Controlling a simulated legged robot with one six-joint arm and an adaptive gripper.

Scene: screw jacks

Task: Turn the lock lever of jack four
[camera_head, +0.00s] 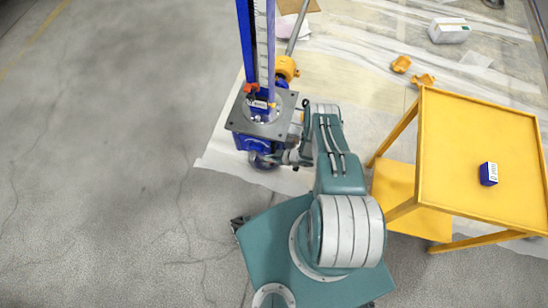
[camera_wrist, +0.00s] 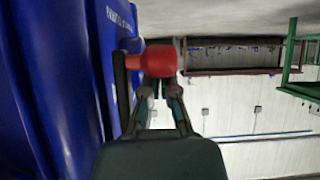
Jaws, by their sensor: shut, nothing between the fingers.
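The jack (camera_head: 262,130) stands at the upper middle of the head view, with a blue column, a dark square plate and a blue body below it. Its number cannot be read. In the wrist view its blue side (camera_wrist: 75,80) fills the left. A lever with a red knob (camera_wrist: 160,60) and a dark arm (camera_wrist: 121,90) juts from it. My gripper (camera_wrist: 158,90) is shut and empty, its fingertips close to the red knob; I cannot tell if they touch. In the head view my gripper (camera_head: 270,160) is beside the body below the plate, partly hidden.
Yellow parts (camera_head: 402,64) and a white box (camera_head: 449,31) lie on the sheeted floor beyond. The concrete floor at left is clear.

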